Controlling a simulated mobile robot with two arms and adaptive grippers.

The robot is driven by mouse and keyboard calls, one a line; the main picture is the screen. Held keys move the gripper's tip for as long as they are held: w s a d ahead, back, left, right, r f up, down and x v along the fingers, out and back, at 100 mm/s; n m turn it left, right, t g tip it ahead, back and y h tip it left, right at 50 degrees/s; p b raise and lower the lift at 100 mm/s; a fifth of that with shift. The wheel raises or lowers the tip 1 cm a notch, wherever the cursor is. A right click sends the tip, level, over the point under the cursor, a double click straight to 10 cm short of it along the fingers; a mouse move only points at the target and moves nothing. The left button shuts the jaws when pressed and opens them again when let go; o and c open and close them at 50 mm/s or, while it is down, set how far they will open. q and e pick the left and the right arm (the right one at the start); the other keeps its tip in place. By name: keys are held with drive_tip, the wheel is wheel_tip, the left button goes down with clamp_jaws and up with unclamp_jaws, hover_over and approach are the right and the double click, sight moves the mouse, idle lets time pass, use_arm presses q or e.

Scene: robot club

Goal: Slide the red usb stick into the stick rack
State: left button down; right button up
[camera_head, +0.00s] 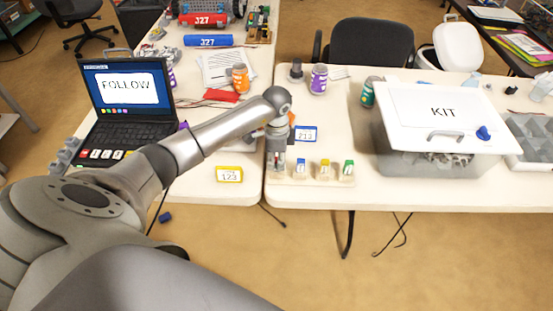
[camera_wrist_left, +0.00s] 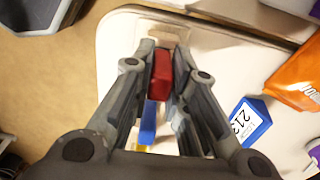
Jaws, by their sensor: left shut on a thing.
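My left gripper (camera_head: 277,165) points down at the left end of the stick rack (camera_head: 322,180), near the table's front edge. In the left wrist view, the gripper (camera_wrist_left: 163,52) is shut on the red usb stick (camera_wrist_left: 162,75), with one finger on each side. The cream rack (camera_wrist_left: 158,32) shows beyond the stick. The rack holds a blue stick (camera_head: 300,168), a yellow stick (camera_head: 325,168) and a green stick (camera_head: 348,168) upright. The blue stick also shows in the wrist view (camera_wrist_left: 148,122). Whether the red stick's lower end is inside a slot is hidden. My right gripper is out of view.
A blue-framed number tag (camera_head: 306,134) lies behind the rack. A yellow-framed tag (camera_head: 229,174) lies to its left. The KIT box (camera_head: 400,140) stands to the right and a laptop (camera_head: 128,100) to the left. An orange can (camera_head: 240,78) and purple can (camera_head: 318,79) stand farther back.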

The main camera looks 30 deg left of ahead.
use_arm(q)
drive_tip(key=c, duration=1.3)
unclamp_jaws()
drive_tip(key=shift+o, duration=0.2)
drive_tip(key=o, duration=0.3)
drive_tip(key=shift+r, duration=0.15)
drive_tip(key=shift+r+p, duration=3.15)
drive_tip(key=shift+r, duration=0.25)
